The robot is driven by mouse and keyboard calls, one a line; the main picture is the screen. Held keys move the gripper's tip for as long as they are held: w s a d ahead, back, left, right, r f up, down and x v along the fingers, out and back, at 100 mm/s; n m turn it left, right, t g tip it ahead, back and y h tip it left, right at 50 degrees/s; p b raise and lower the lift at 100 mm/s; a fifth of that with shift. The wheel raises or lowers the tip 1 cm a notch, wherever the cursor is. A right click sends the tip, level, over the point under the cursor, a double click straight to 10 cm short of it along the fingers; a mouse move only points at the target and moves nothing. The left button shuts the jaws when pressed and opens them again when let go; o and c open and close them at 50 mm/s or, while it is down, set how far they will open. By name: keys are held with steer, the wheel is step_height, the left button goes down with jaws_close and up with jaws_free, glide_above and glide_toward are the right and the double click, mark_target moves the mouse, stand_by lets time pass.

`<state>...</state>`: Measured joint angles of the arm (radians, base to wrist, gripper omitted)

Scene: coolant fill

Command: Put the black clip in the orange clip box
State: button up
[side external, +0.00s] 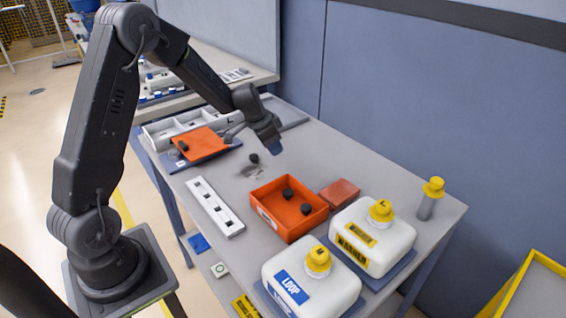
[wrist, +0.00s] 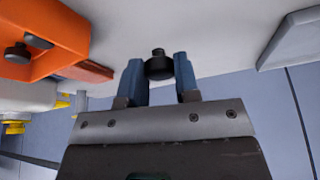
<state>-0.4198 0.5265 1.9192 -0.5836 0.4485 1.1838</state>
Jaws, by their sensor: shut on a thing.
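My gripper (side external: 276,148) is above the table, behind and slightly left of the orange clip box. In the wrist view its blue fingers (wrist: 159,75) are closed on a black clip (wrist: 158,66), a round piece with a small knob. The fingers mostly hide this clip in the side view. The orange clip box (side external: 265,218) is open-topped and holds black clips (side external: 287,194), two of them visible. It also shows at the upper left of the wrist view (wrist: 75,32), apart from the fingers. A small black piece (side external: 254,158) shows left of the fingers; I cannot tell whether it is the held clip.
A red-orange block (side external: 340,193) lies beside the box. Two white jugs (side external: 310,288) with yellow caps stand in front. A white slotted strip (side external: 214,207) lies left of the box.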

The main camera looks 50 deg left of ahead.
mark_target(287, 170)
steer(key=shift+w+d+f, duration=0.9)
steer(key=shift+w+d, duration=0.1)
steer(key=shift+d, duration=0.1)
steer(key=shift+f, duration=1.95)
steer(key=o, duration=0.9)
steer(key=shift+f, duration=0.15)
